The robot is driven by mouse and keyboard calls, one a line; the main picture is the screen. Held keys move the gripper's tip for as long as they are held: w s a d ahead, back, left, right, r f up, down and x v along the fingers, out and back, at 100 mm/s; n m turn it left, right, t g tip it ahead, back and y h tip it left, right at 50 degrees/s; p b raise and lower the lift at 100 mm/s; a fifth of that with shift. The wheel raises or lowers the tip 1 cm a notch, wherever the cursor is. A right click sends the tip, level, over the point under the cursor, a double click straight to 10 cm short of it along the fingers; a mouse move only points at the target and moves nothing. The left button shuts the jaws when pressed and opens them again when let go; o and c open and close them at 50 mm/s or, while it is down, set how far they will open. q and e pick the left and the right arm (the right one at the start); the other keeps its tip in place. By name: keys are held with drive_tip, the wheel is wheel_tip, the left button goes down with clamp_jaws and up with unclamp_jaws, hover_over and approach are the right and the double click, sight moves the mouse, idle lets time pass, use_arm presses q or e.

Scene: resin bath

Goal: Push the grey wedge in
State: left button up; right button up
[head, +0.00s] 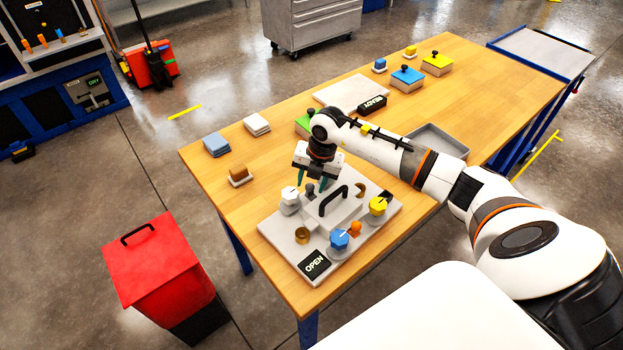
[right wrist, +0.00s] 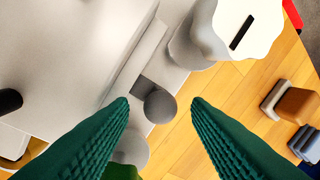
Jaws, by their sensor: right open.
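The grey wedge (right wrist: 160,106) shows in the right wrist view as a dark grey round knob with a dark square part beside it, against the side of the light grey bath block. In the head view its dark grey top (head: 310,189) is small, at the block's far left side. My right gripper (head: 312,181) is above it, pointing down. Its green fingers are open and, in the wrist view (right wrist: 160,101), lie either side of the knob with gaps. I cannot tell how deep the wedge sits. The bath lid has a black handle (head: 333,200). My left gripper is not in view.
The base plate (head: 275,234) also bears a white knob (head: 290,196), a blue knob (head: 339,239), a yellow knob (head: 377,206) and an OPEN sign (head: 314,265). A brown-topped block (head: 238,172) stands left. A red bin (head: 155,262) is beside the table.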

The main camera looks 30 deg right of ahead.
drive_tip(key=shift+f, duration=0.2)
drive_tip(key=shift+c, duration=0.2)
clamp_jaws()
drive_tip(key=shift+s, duration=0.25)
drive_tip(key=shift+o, duration=0.2)
unclamp_jaws()
drive_tip(key=shift+d+r+b, duration=0.1)
drive_tip(key=shift+r+b, duration=0.25)
drive_tip(key=shift+r, duration=0.2)
wheel_tip(320, 180, up, 11)
drive_tip(key=s+d+b, duration=0.1)
drive_tip(key=b, duration=0.1)
drive_tip(key=shift+s+d+b, duration=0.2)
drive_tip(key=shift+s+b, duration=0.15)
drive_tip(key=shift+f, duration=0.2)
